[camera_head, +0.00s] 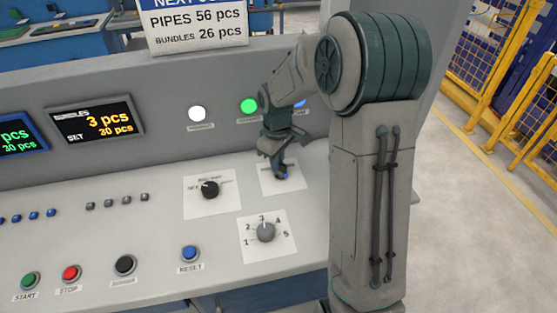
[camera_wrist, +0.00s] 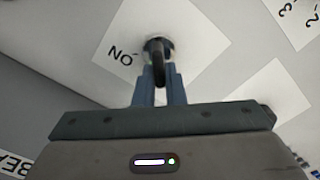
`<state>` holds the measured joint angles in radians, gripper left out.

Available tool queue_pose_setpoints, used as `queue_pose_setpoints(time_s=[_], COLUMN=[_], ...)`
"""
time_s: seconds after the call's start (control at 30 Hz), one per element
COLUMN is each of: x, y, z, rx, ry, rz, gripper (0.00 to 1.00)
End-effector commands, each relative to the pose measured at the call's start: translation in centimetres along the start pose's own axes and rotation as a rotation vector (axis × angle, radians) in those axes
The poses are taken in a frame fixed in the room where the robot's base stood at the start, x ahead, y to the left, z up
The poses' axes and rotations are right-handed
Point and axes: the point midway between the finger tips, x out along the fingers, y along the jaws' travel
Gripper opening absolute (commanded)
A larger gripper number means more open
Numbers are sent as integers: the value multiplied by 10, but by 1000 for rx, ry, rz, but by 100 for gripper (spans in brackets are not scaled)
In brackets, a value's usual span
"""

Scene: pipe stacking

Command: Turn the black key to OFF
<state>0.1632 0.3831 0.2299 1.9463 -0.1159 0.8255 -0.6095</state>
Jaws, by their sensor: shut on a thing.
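The black key (camera_wrist: 159,70) stands in a round lock on a white plate in the wrist view. The plate's ON label (camera_wrist: 122,55) shows upside down, left of the lock; no OFF label is in sight there. My gripper (camera_wrist: 160,88) has its two blue-grey fingers closed on the key, one on each side. In the head view my gripper (camera_head: 281,173) reaches down to the white key plate (camera_head: 267,183) at the panel's right, and its fingers hide most of the key.
A black selector knob (camera_head: 210,188) sits just left of the key plate, and a grey numbered dial (camera_head: 265,232) sits in front. A blue RESET button (camera_head: 190,253) and other buttons line the front. Lamps, including a green one (camera_head: 249,105), are on the upright panel behind.

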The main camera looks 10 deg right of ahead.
Motion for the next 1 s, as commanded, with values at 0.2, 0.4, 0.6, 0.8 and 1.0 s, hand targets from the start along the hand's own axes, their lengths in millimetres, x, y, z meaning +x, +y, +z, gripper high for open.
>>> queue_pose_setpoints(time_s=[0.2,0.4,0.6,0.8,1.0], x=[-1,-1,-1,-1,-1], y=[0,0,0,0,-1], z=[-1,-1,-1,-1,0], rx=[-51,-65,-64,-63,-62], ry=[2,2,2,2,1], rz=[3,3,3,2,1], gripper=[0,0,0,32,32])
